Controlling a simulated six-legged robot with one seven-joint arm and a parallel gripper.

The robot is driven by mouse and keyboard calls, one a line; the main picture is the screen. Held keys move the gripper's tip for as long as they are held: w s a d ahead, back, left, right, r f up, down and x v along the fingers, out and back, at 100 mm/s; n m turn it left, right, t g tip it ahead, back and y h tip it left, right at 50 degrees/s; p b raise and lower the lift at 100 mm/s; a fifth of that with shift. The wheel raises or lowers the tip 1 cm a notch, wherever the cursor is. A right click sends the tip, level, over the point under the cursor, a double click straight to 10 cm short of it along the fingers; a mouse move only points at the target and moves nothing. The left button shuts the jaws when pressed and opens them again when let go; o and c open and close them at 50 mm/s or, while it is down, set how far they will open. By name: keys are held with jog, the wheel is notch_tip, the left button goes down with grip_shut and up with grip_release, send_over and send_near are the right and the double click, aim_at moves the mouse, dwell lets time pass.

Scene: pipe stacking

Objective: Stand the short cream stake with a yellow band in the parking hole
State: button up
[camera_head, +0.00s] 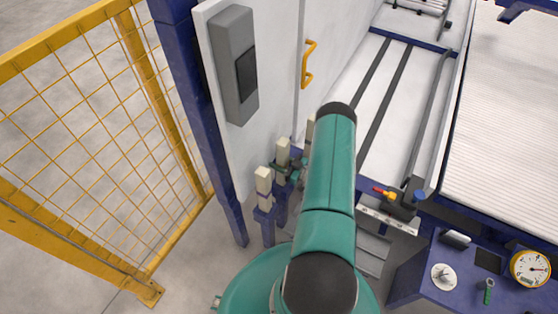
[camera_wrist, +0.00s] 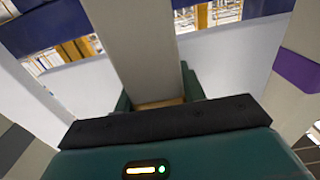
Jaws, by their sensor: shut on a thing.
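In the wrist view a cream stake (camera_wrist: 145,50) runs up between my gripper's (camera_wrist: 157,98) two teal fingers, which are shut on it. A yellowish-tan band (camera_wrist: 158,104) shows low on the stake, just above the black palm edge. The stake's lower end is hidden by my gripper. In the head view my teal arm covers most of the gripper; small teal parts show beside several cream stakes, including a front one (camera_head: 263,180) and one behind it (camera_head: 283,151). I cannot tell from that view which is held. The parking hole cannot be made out.
Another stake with a purple band (camera_wrist: 300,70) stands close at the right in the wrist view. Blue posts (camera_head: 265,224) stand under the front stakes. A yellow mesh fence (camera_head: 90,90) is at left, a wall-mounted grey box (camera_head: 235,65) behind, and a blue bench (camera_head: 455,285) at lower right.

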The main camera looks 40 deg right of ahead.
jog(key=o, duration=1.3)
jog(key=v, duration=1.3)
jog(key=shift+s, duration=0.4)
